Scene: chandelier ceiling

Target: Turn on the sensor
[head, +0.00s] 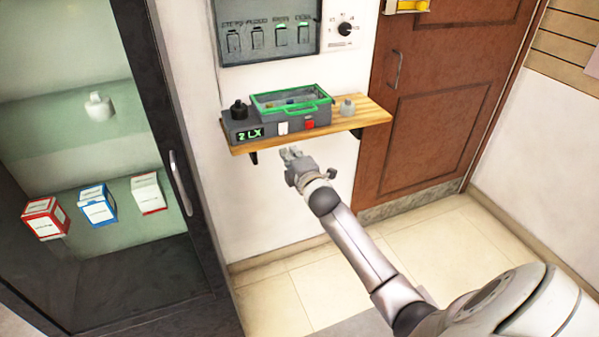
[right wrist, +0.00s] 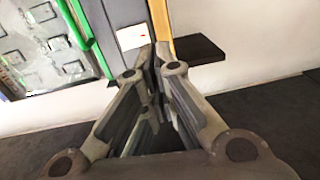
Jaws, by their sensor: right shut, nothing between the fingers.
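The sensor is a grey box (head: 265,128) with a green-rimmed clear lid (head: 290,101), on a wooden shelf. Its display (head: 250,134) reads what looks like "2 LX" in green. A white switch (head: 283,128) and a red one (head: 309,125) sit on its front face. My right gripper (head: 290,152) is shut and empty, just below the shelf's front edge under the white switch. In the right wrist view, its closed fingertips (right wrist: 154,52) appear close to the white switch (right wrist: 132,38); contact cannot be told. My left gripper is not in view.
The wooden shelf (head: 372,112) also holds a black knob-like piece (head: 238,109) and a small grey one (head: 347,106). A switch panel (head: 268,38) hangs above. A glass cabinet with boxes (head: 97,203) stands left, a brown door (head: 440,100) right. Floor below the shelf is clear.

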